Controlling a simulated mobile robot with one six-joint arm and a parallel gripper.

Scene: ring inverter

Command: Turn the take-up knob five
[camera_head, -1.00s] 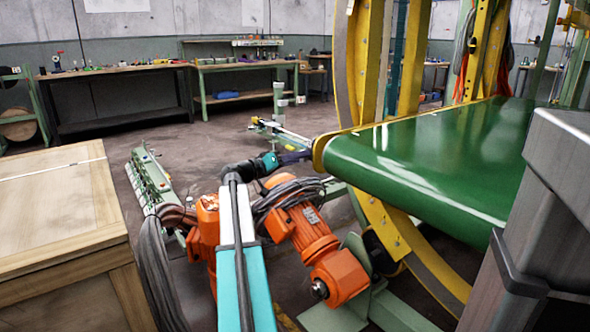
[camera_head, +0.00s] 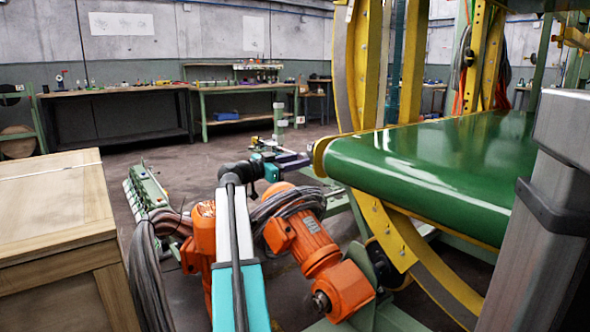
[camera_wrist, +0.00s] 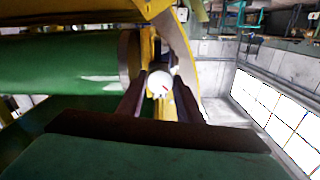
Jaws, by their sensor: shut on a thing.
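The knob is too small or hidden to make out there.
An orange motor (camera_head: 305,243) with coiled cables sits below my arm. A wooden crate (camera_head: 55,215) stands at the left, and a grey metal box (camera_head: 545,215) at the right. Workbenches (camera_head: 110,91) line the back wall, with open floor before them.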

